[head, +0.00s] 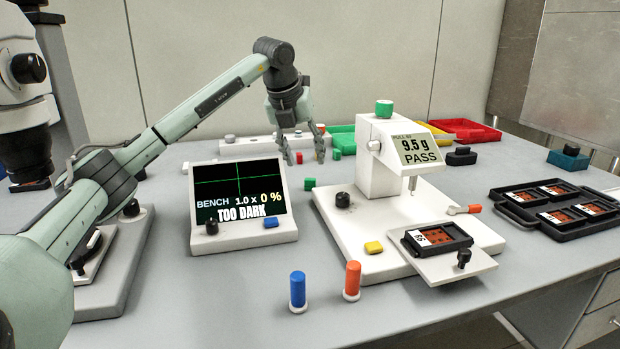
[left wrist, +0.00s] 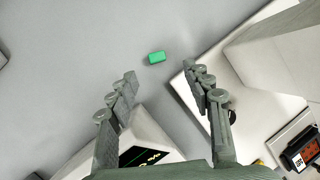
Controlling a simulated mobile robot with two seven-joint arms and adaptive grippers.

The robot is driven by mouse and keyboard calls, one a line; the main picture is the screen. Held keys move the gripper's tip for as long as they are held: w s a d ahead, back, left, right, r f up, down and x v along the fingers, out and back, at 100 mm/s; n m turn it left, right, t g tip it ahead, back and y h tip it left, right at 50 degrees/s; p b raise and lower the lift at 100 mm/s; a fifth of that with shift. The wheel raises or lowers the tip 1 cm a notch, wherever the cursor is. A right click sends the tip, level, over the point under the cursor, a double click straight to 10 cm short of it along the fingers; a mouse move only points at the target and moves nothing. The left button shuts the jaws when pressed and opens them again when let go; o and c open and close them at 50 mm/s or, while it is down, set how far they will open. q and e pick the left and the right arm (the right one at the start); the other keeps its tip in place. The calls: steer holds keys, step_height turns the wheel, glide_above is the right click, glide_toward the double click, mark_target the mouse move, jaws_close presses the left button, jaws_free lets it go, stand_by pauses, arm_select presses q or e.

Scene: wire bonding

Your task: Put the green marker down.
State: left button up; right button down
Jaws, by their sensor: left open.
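The green marker (head: 310,184) is a small block lying on the grey bench, between the display and the white pull tester. It also shows in the left wrist view (left wrist: 156,58), lying on the bare bench beyond my fingertips and apart from them. My left gripper (head: 306,161) is open and empty, above the bench behind the marker in the head view. Its two spread fingers also show in the left wrist view (left wrist: 165,82), with nothing between them. My right gripper is not in view.
The display (head: 240,190) stands left of the marker, and the pull tester (head: 375,160) stands right. Blue (head: 297,290) and orange (head: 352,280) cylinders stand in front. Black trays (head: 530,222) lie at right. Red (head: 465,131) and green bins stand behind.

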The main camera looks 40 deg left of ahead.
mark_target(310, 179)
arm_select(q)
steer(key=x, duration=0.7)
steer(key=shift+w+a+f, duration=0.1)
steer(key=shift+a+f, duration=0.1)
steer(key=shift+a, duration=0.1)
steer(key=c, duration=1)
steer(key=shift+o, duration=0.2)
steer(key=shift+r, duration=0.15)
